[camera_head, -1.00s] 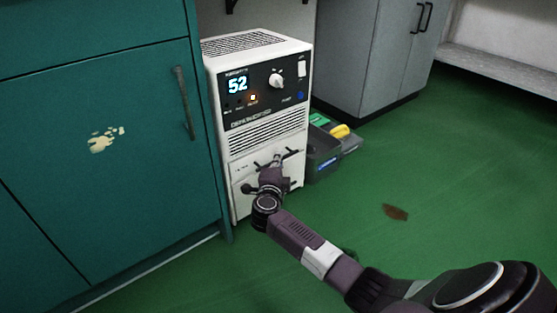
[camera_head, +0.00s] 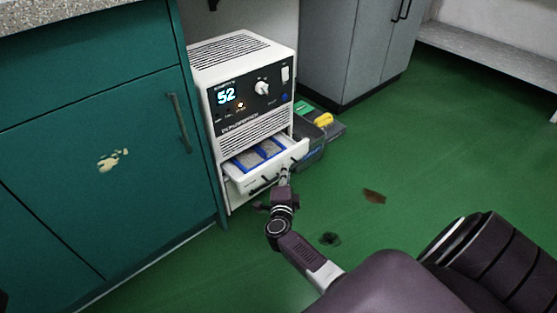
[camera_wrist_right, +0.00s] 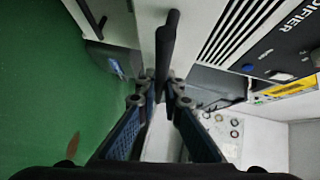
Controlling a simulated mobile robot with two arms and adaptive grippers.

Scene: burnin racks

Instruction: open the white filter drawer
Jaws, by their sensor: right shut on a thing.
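The white filter drawer (camera_head: 296,158) is pulled part way out of the white dehumidifier (camera_head: 240,90), and blue-framed grey filters (camera_head: 262,152) show inside it. My right gripper (camera_head: 284,178) is at the drawer's front. In the right wrist view the right gripper (camera_wrist_right: 163,88) is shut on the dark bar handle (camera_wrist_right: 165,48) of the drawer front (camera_wrist_right: 146,25). The fingers hide part of the handle. My left gripper is not in view.
A teal cabinet (camera_head: 95,150) stands close on the left. Grey bins (camera_head: 308,150) with a yellow item (camera_head: 324,119) sit right of the dehumidifier. A grey cabinet (camera_head: 350,50) stands behind.

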